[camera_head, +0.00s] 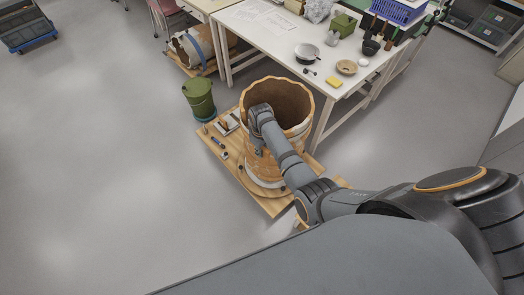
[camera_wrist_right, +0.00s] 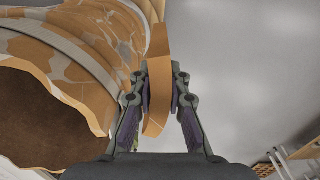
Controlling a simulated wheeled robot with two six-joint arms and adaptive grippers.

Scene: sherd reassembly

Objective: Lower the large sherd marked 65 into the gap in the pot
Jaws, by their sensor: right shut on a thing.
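The large orange-brown pot (camera_head: 303,132) stands upright with a jagged, open rim in the head view. In the right wrist view the pot (camera_wrist_right: 80,52) fills the upper left, patched in orange and pale grey. My right gripper (camera_head: 258,147) is in front of the pot's near left wall. In the wrist view the right gripper (camera_wrist_right: 160,88) is shut on an orange sherd (camera_wrist_right: 158,55), seen nearly edge-on beside the pot wall. I cannot tell whether the sherd touches the pot. Its mark is not readable, and the gap is not clearly visible. My left gripper is out of view.
The pot stands on a wooden board (camera_head: 268,205) with small tools on its left side. A green bucket (camera_head: 199,98) stands beside the board. A white table (camera_head: 275,42) with bowls and a yellow sponge is close behind.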

